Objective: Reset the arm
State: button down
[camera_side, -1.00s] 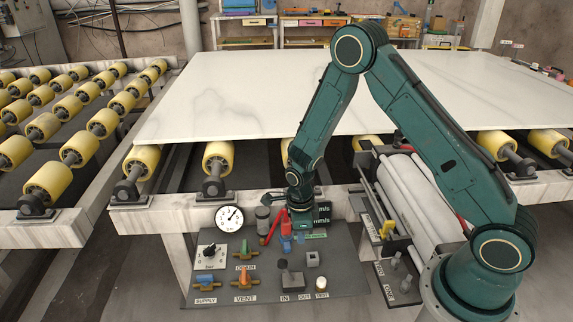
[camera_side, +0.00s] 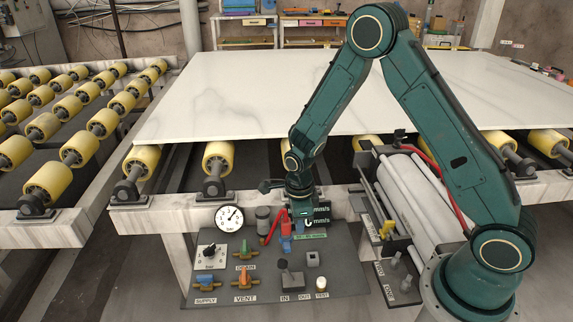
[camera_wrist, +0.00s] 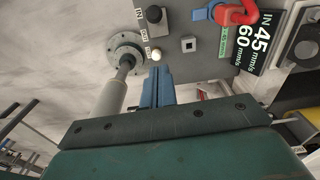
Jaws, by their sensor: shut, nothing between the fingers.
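My gripper (camera_side: 287,232) hangs at the end of my green arm, above the back right part of the grey control panel (camera_side: 335,278). It points down and holds nothing. In the wrist view its two blue fingers (camera_wrist: 158,72) lie together, shut. The fingers are over the panel and look apart from its controls. My arm bends high over the slab, with its end lowered in front of the slab's near edge. The display behind the gripper is partly hidden in the side view.
The panel carries a pressure gauge (camera_side: 229,217), a red handle (camera_side: 272,230), a green valve (camera_side: 245,250), an orange valve (camera_side: 245,282) and a black lever (camera_side: 290,277). A white stone slab (camera_side: 240,95) lies behind on yellow rollers (camera_side: 218,158).

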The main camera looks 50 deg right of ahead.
jog(key=s+r+n+t, duration=0.25)
jog(key=r+n, duration=0.35)
jog(key=r, duration=0.5)
jog(key=s+r+n+t, duration=0.1)
jog(key=s+r+n, duration=0.3)
jog(key=r+n, duration=0.5)
jog(key=s+r+n+t, duration=0.2)
jog(key=s+r+n, duration=0.9)
jog(key=s, duration=0.4)
jog(key=shift+s+a, duration=0.25)
jog(key=shift+a, duration=0.1)
dwell(4.2)
